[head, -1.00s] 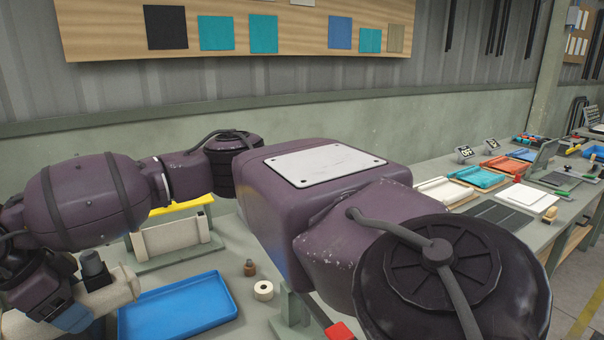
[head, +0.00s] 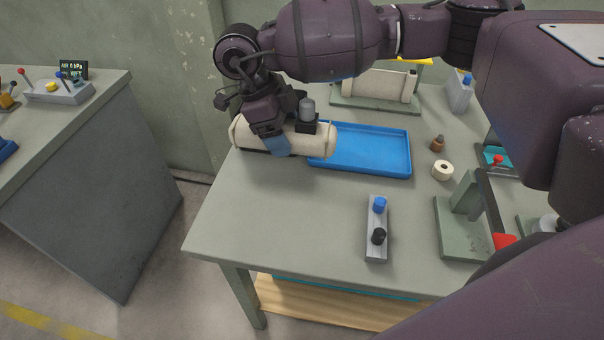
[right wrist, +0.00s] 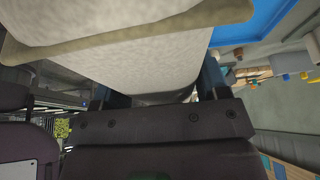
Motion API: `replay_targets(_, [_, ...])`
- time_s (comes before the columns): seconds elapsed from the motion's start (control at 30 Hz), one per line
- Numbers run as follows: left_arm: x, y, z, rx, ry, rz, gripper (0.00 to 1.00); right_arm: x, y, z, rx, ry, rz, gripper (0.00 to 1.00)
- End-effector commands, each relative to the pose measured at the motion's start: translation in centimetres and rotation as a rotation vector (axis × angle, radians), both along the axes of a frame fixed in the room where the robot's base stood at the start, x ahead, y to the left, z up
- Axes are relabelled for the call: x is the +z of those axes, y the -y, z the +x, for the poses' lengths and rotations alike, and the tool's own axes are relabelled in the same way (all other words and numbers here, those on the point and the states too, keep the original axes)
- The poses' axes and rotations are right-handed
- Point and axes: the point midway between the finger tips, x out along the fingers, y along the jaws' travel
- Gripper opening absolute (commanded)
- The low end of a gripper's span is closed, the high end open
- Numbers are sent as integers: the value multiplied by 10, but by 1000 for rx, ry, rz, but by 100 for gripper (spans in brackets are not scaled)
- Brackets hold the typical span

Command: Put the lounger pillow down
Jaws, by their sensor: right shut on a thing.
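The lounger pillow (head: 317,140) is a cream, roll-shaped cushion lying crosswise in the head view, near the table's back left corner. My right gripper (head: 277,144) points down and is shut on its middle; a blue fingertip shows on the near side. The pillow's right end overlaps the left edge of the blue tray (head: 365,172). I cannot tell whether the pillow touches the table or hangs just above it. In the right wrist view the pillow (right wrist: 120,45) fills the top between the fingers. My left gripper is not in view.
The table (head: 285,210) has free room in front of the pillow. A grey block with blue and black knobs (head: 376,245) stands at the front. A tape roll (head: 442,170) and brown bottle (head: 438,143) are right of the tray.

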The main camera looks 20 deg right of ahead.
Motion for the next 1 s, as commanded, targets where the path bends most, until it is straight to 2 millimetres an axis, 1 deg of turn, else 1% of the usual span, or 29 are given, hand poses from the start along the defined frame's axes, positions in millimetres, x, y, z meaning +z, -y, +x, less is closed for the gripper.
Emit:
replay_targets(0.03, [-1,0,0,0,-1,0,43,-12,0,-1,0,-4,0,42])
replay_targets(0.1, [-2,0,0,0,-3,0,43,-28,0,-1,0,-4,-1,42])
replay_targets(0.5, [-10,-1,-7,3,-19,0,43,-112,0,0,0,-2,0,42])
replay_targets(0.6, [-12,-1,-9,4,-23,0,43,-126,0,0,1,-1,1,42])
replay_targets(0.7, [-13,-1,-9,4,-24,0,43,-134,0,0,1,0,1,42])
replay_targets(0.87, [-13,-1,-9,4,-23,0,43,-142,0,0,1,0,1,42])
replay_targets(1.0, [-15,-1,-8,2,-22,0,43,-158,0,0,1,-2,-1,42])
